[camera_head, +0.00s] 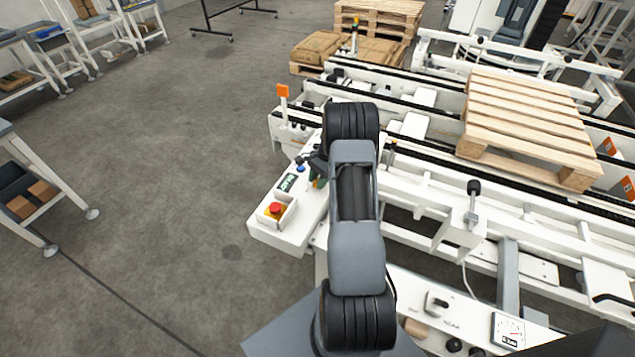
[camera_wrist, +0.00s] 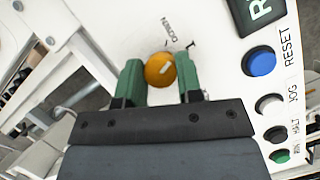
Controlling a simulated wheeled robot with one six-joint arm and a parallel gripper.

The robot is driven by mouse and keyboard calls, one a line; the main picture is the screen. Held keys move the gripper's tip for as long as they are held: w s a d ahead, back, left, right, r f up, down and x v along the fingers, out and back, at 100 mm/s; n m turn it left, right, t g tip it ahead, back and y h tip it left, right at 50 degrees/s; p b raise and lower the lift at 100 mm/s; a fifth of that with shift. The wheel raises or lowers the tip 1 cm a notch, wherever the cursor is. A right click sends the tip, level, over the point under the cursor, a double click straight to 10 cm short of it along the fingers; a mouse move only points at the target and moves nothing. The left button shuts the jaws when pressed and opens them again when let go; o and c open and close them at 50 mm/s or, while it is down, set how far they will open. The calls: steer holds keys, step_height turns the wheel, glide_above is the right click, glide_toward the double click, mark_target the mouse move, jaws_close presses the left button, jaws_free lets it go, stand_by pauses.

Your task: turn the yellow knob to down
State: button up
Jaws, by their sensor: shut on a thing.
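The yellow knob (camera_wrist: 158,72) is round, with a short white mark on its face that points up and right in the wrist view. It sits on a white control panel (camera_head: 262,230). My gripper (camera_wrist: 159,75) has its two green fingers on either side of the knob, shut on it. The dark gripper body hides the panel below the knob. Small dark lettering and tick marks are printed above the knob. In the head view my arm largely covers the gripper and I cannot make out the knob clearly.
A blue RESET button (camera_wrist: 261,61), a white JOG button (camera_wrist: 268,104) and a green button (camera_wrist: 279,156) line the panel's right side. A red emergency stop (camera_head: 275,209) stands on the panel's near end. White conveyors carrying a wooden pallet (camera_head: 525,120) fill the right. Open floor is at left.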

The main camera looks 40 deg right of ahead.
steer(key=shift+n+g+h+b, duration=0.3)
steer(key=shift+n+g+b, duration=0.4)
steer(key=shift+n, duration=1.5)
steer(key=o, duration=0.9)
steer(key=shift+o, duration=0.2)
steer(key=v, duration=1.3)
steer(key=shift+w+r, duration=0.3)
steer(key=shift+r, duration=0.05)
steer(key=shift+d, duration=0.1)
